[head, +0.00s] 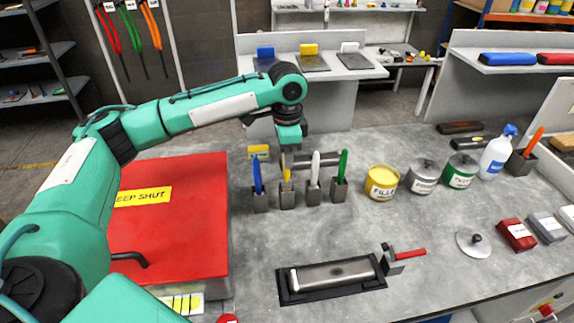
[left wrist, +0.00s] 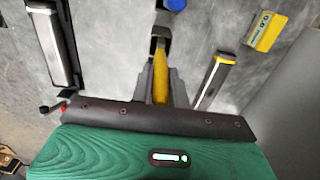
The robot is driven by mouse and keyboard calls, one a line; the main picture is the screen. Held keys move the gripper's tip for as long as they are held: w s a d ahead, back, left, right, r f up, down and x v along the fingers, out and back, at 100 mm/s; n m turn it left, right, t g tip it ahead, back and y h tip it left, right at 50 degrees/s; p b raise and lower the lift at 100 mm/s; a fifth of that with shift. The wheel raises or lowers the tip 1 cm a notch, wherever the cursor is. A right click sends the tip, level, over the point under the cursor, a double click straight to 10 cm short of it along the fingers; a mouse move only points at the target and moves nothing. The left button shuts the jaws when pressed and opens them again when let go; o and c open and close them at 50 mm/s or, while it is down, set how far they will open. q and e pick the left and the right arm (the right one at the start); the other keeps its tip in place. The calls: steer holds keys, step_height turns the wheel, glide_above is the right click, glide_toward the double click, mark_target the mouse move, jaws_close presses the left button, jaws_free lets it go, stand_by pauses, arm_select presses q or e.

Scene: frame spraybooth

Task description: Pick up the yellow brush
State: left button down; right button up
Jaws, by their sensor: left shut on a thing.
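The yellow brush (head: 286,176) stands upright at a small dark holder (head: 287,198), between the blue brush (head: 257,178) and the white brush (head: 315,168). My left gripper (head: 287,158) is directly above the holder, pointing down, and shut on the yellow brush's upper part. In the left wrist view the yellow handle (left wrist: 160,78) lies between the grey fingers of my left gripper (left wrist: 160,88), with the dark holder (left wrist: 160,38) beyond. I cannot tell whether the brush's lower end is inside the holder. My right gripper is not in view.
The green brush (head: 342,166) stands at the row's right end. A yellow filler tin (head: 382,184) and other tins are farther right. A red box lid (head: 170,235) is on the left. A roller tray (head: 335,280) is in front; bench between is clear.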

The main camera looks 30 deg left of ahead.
arm_select(q)
step_height(320, 180, up, 17)
steer(key=shift+f, duration=0.2)
stand_by(0.9)
